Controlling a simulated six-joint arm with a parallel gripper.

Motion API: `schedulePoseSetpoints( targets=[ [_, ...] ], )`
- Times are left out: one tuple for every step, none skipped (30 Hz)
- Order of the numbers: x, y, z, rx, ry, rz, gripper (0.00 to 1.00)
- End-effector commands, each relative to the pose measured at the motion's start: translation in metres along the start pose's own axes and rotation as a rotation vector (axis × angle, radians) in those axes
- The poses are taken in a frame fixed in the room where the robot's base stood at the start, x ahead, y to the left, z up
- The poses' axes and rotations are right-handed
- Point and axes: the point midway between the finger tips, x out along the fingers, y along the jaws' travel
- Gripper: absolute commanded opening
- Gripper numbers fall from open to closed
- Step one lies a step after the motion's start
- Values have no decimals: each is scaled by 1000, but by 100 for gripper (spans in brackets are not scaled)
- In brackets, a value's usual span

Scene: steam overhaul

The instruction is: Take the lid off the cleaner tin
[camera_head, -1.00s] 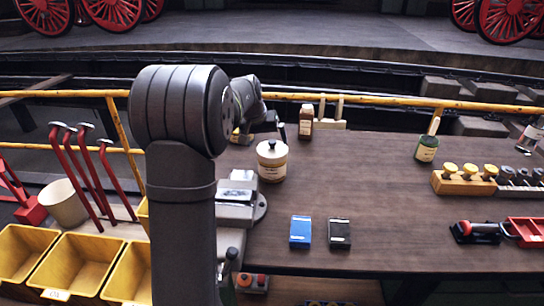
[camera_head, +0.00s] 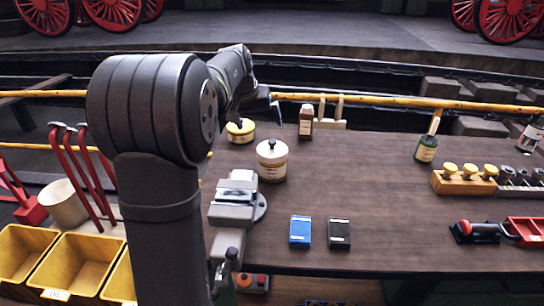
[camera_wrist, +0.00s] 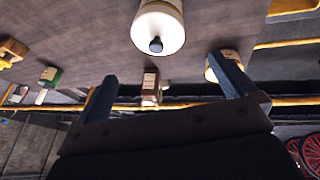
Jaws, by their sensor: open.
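A cream tin (camera_head: 272,165) stands upright on the bench with its pale lid (camera_head: 272,147) on; the lid has a small dark knob. In the wrist view the cream tin (camera_wrist: 160,25) is at the top middle. A shorter yellow tin (camera_head: 240,132) stands behind and left of it, also closed; in the wrist view it is partly behind the right finger. I cannot read either label. My gripper (camera_wrist: 166,88) is open and empty, its two blue-grey fingers spread apart. It is above the back of the bench, apart from the cream tin.
A vise (camera_head: 236,200) stands in front of the cream tin. Blue (camera_head: 300,231) and black (camera_head: 340,233) boxes lie in front. The middle of the bench is clear.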

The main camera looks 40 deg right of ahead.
Motion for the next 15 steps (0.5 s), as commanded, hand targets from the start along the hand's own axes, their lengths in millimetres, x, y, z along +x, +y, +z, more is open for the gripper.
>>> schedulePoseSetpoints(
  targets=[
    [-4,0,0,0,1,0,100],
    [-6,0,0,0,1,0,100],
    [-8,0,0,0,1,0,100],
    [-9,0,0,0,1,0,100],
    [-10,0,0,0,0,0,100],
    [-10,0,0,0,0,0,100],
    [-10,0,0,0,0,0,100],
    [-10,0,0,0,0,0,100],
    [-10,0,0,0,0,0,100],
    [-10,0,0,0,0,0,100],
    [-10,0,0,0,0,0,100],
    [-10,0,0,0,0,0,100],
    [-10,0,0,0,0,0,100],
    [-10,0,0,0,0,0,100],
    [-10,0,0,0,0,0,100]
  ],
)
